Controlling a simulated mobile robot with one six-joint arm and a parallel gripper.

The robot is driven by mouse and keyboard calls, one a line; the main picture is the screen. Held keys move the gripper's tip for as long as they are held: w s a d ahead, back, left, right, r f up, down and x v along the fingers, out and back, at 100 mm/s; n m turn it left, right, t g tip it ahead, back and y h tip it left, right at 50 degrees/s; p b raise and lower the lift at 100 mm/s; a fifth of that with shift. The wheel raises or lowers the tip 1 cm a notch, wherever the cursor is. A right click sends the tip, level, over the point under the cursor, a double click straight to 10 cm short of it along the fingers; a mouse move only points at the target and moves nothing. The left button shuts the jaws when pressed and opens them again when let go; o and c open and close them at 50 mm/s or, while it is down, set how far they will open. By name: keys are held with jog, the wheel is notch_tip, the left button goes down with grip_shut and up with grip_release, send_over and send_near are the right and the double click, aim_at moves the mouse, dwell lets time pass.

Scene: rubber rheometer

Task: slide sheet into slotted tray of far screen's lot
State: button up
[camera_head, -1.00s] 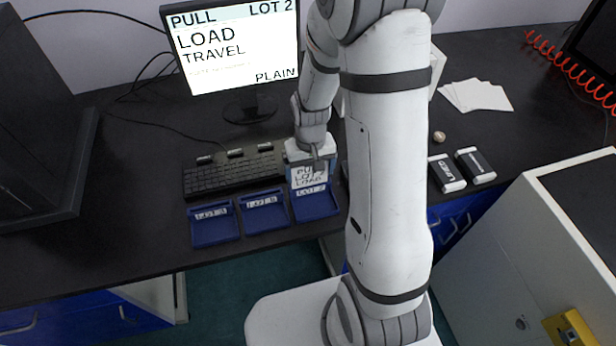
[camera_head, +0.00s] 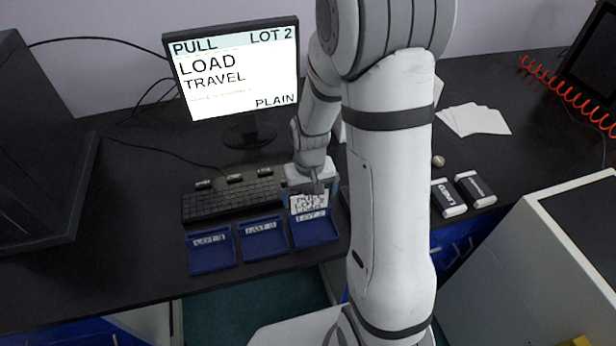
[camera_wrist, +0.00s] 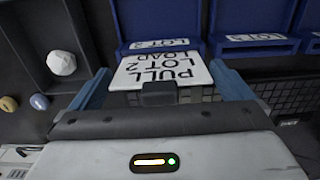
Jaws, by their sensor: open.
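The far screen (camera_head: 235,75) reads PULL, LOT 2, LOAD, TRAVEL, PLAIN. The white sheet (camera_head: 309,203), printed PULL LOT 2 LOAD, is at the back of the blue tray labelled LOT 2 (camera_head: 318,234), the rightmost of three trays. The wrist view shows the sheet (camera_wrist: 160,70) just in front of the tray's label (camera_wrist: 160,44). My gripper (camera_wrist: 160,76) is open, one blue finger on each side of the sheet. In the head view my gripper (camera_head: 311,190) is just behind that tray. Whether the sheet's lower edge is in the slot is hidden.
Two more blue trays (camera_head: 212,254) (camera_head: 264,243) stand to the left, with a black keyboard (camera_head: 225,204) behind them.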

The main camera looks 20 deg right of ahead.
notch_tip(320, 180, up, 10)
jog(key=shift+f, duration=0.1)
jog(key=shift+s+r, duration=0.15)
jog(key=shift+r, duration=0.5)
jog(key=s+r+t, duration=0.3)
jog(key=s+r, duration=0.6)
jog(key=s, duration=0.5)
